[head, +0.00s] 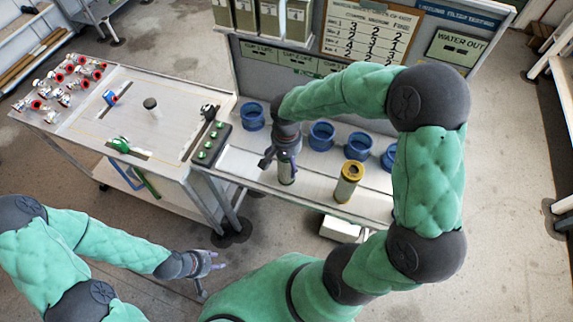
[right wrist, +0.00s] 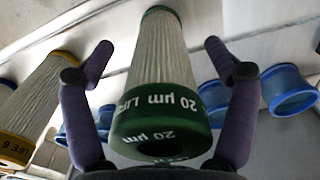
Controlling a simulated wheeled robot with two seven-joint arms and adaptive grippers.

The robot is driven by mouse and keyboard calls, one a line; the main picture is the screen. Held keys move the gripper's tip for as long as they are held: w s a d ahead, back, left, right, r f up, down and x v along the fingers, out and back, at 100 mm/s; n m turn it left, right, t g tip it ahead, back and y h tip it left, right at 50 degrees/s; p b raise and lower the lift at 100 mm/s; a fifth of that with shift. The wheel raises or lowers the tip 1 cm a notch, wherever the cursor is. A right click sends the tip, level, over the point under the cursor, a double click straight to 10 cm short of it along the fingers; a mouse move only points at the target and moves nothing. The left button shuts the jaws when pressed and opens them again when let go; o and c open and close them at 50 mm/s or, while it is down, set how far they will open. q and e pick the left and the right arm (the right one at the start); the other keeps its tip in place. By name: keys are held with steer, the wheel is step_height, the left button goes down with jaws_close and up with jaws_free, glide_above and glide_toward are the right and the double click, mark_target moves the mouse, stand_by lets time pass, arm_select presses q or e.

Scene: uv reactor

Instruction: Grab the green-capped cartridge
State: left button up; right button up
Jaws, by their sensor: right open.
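The green-capped cartridge (head: 287,173) stands upright on the bench, with the dark right gripper (head: 277,161) at its top. In the right wrist view the cartridge (right wrist: 160,75) has a pleated pale body and a green cap marked "20 µm". My right gripper (right wrist: 168,62) is open, one finger on each side of the cartridge, with visible gaps. A yellow-capped cartridge (head: 348,182) stands to its right and also shows at the left of the wrist view (right wrist: 38,100). My left gripper (head: 206,272) hangs over the floor, fingers spread and empty.
Several blue ring-shaped holders (head: 321,136) line the back of the bench. A black block with green buttons (head: 209,144) sits at the bench's left end. A cart (head: 120,95) with red-and-silver fittings (head: 70,76) stands left. A sign panel (head: 370,35) rises behind.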

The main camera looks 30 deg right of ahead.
steer(key=shift+f, duration=0.1)
steer(key=shift+c, duration=0.3)
steer(key=c, duration=1.2)
steer(key=shift+o, duration=0.2)
